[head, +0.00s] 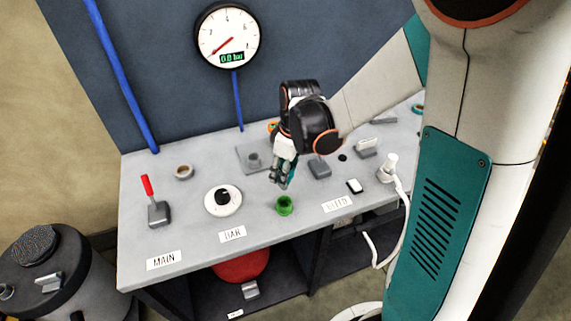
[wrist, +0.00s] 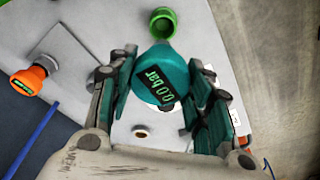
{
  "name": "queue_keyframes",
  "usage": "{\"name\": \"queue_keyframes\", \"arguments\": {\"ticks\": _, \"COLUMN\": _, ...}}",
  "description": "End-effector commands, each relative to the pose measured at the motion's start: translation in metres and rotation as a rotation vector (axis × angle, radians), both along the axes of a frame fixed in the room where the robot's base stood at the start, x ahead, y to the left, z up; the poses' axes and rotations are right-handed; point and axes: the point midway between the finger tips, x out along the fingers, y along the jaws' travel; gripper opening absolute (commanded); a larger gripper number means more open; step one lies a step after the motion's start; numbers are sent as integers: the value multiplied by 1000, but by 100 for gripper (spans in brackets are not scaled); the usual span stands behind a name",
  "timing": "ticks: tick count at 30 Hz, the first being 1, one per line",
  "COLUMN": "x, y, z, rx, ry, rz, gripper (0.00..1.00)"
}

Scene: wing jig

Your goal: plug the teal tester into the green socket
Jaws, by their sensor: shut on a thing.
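The teal tester (wrist: 166,78) has a small dark display that reads 0.0 bar. My gripper (wrist: 163,90) is shut on it, one finger on each side, in the wrist view. In the head view the green socket (head: 284,205) stands near the table's front edge. My gripper (head: 281,180) hangs above and slightly behind it there. The fingers largely hide the tester in the head view.
A white disc with a black knob (head: 222,199) and a red lever (head: 149,190) stand to the left. Small grey blocks and a white nozzle with a hose (head: 388,168) are to the right. An orange-topped fitting (wrist: 30,80) shows in the wrist view. The wall gauge (head: 229,36) reads 0.0 bar.

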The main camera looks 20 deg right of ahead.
Motion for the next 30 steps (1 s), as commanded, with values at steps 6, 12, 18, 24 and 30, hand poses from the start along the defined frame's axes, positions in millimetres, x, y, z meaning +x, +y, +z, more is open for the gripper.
{"name": "queue_keyframes", "arguments": {"ticks": 6, "x": 0, "y": 0, "z": -22, "rx": 0, "ry": 0, "rz": -1, "gripper": 23}}
{"name": "queue_keyframes", "arguments": {"ticks": 12, "x": 0, "y": 0, "z": -44, "rx": 0, "ry": 0, "rz": -1, "gripper": 23}}
{"name": "queue_keyframes", "arguments": {"ticks": 18, "x": 0, "y": 0, "z": -60, "rx": 0, "ry": 0, "rz": -1, "gripper": 23}}
{"name": "queue_keyframes", "arguments": {"ticks": 24, "x": 0, "y": 0, "z": -62, "rx": 0, "ry": 0, "rz": -1, "gripper": 23}}
{"name": "queue_keyframes", "arguments": {"ticks": 30, "x": 0, "y": 0, "z": -61, "rx": 0, "ry": 0, "rz": -1, "gripper": 23}}
